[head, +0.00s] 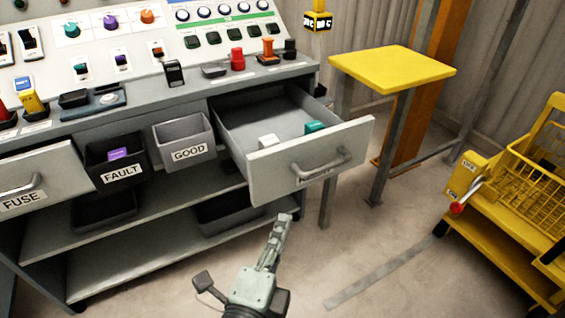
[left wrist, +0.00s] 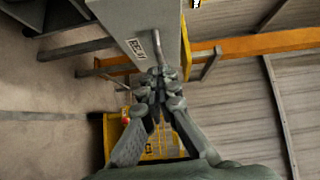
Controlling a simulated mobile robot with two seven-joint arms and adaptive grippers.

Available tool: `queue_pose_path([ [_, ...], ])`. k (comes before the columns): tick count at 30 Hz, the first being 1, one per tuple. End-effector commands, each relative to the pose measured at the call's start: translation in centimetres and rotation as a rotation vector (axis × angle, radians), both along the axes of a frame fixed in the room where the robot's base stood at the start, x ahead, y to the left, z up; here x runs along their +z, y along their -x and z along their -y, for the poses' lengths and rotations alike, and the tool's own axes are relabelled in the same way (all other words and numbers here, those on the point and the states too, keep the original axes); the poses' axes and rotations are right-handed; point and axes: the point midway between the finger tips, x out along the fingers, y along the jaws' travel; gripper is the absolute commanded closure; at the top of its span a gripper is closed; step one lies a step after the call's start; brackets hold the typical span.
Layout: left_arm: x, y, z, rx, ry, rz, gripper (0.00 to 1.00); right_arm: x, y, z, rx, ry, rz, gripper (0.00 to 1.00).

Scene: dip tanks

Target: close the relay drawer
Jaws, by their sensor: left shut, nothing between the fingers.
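The relay drawer (head: 310,160) is pulled well out of the grey console at the right. Its front has a bar handle (head: 325,165) and a label, mostly hidden by the handle in the head view. A white block (head: 268,141) and a teal block (head: 315,127) lie inside. My left gripper (head: 283,219) is shut and empty, below and in front of the drawer front. In the left wrist view the closed fingers (left wrist: 158,78) point toward the drawer front (left wrist: 138,22) and its handle (left wrist: 158,45); contact cannot be told. My right gripper is not in view.
A FUSE drawer front (head: 40,180), a FAULT bin (head: 117,172) with a purple block and a GOOD bin (head: 186,146) are left of the drawer. A yellow-topped table (head: 392,68) stands right of it. A yellow cart (head: 500,235) is farther right, with bare floor between.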

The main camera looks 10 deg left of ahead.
Motion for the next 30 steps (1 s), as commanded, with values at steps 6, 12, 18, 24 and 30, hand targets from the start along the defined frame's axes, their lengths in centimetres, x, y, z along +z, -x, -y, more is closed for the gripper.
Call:
queue_pose_path([
  [6,0.5,-1.2,-0.2,0.017,-0.044,0.028,1.00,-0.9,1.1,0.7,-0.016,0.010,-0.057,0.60],
  [12,0.7,-5.1,0.4,0.017,-0.044,0.029,1.00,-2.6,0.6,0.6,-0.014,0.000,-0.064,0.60],
  [18,0.6,-9.3,1.1,0.017,-0.042,0.028,1.00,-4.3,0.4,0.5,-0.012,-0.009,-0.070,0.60],
  [24,0.4,-11.9,-0.3,0.016,-0.044,0.025,1.00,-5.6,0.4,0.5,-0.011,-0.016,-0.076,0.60],
  [30,0.2,-12.9,-1.1,0.016,-0.041,0.023,1.00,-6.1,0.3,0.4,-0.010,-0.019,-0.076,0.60],
])
